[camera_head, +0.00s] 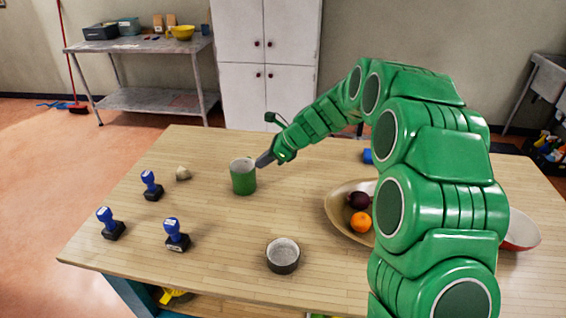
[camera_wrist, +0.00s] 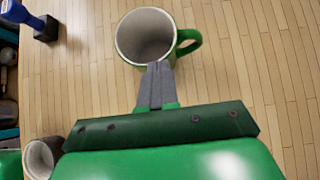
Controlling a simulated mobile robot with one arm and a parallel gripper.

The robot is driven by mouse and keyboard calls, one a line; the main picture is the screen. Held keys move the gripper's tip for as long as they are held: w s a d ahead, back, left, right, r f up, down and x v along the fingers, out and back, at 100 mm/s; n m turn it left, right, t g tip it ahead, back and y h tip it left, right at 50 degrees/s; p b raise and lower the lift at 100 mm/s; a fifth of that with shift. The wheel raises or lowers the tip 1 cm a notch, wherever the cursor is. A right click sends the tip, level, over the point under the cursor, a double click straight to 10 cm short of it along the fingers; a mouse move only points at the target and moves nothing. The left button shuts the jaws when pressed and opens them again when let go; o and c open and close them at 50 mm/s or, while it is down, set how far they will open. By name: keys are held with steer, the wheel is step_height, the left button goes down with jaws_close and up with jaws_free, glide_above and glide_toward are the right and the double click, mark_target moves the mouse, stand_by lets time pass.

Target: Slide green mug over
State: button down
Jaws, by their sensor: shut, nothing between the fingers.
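The green mug (camera_head: 243,178) stands upright on the wooden table, left of my gripper in the head view. In the wrist view the mug (camera_wrist: 133,56) shows its pale, empty inside, with its handle (camera_wrist: 188,42) to the right. My gripper (camera_head: 262,162) is shut and empty, its fingertips close beside the mug's right side in the head view. In the wrist view the fingertips (camera_wrist: 159,67) overlap the mug's near rim. I cannot tell whether they touch it.
A dark bowl (camera_head: 283,256) stands at the front. A fruit bowl (camera_head: 338,213) lies right. Table between mug and stamps is mostly clear.

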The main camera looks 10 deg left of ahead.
mark_target(249, 159)
steer(key=a, duration=0.9)
steer(key=shift+d, duration=0.1)
steer(key=d, duration=0.4)
steer(key=shift+d, duration=0.15)
steer(key=v, duration=0.8)
steer(key=s+d+r+n+h, duration=0.2)
steer(key=s+d+r+n, duration=0.25)
steer(key=s+d, duration=0.4)
steer(key=s+d+n+h, duration=0.2)
steer(key=s+d+n, duration=0.2)
steer(key=s+d, duration=0.3)
steer(key=s+d+f+n+g+h, duration=0.1)
steer(key=s+d+n, duration=0.4)
steer(key=s, duration=1.2)
steer(key=s+d+f+n+h, duration=0.1)
steer(key=s+d+n+h, duration=0.3)
steer(key=s+d, duration=0.6)
steer(key=s, duration=0.3)
steer(key=shift+d+g, duration=0.35)
steer(key=shift+g, duration=0.05)
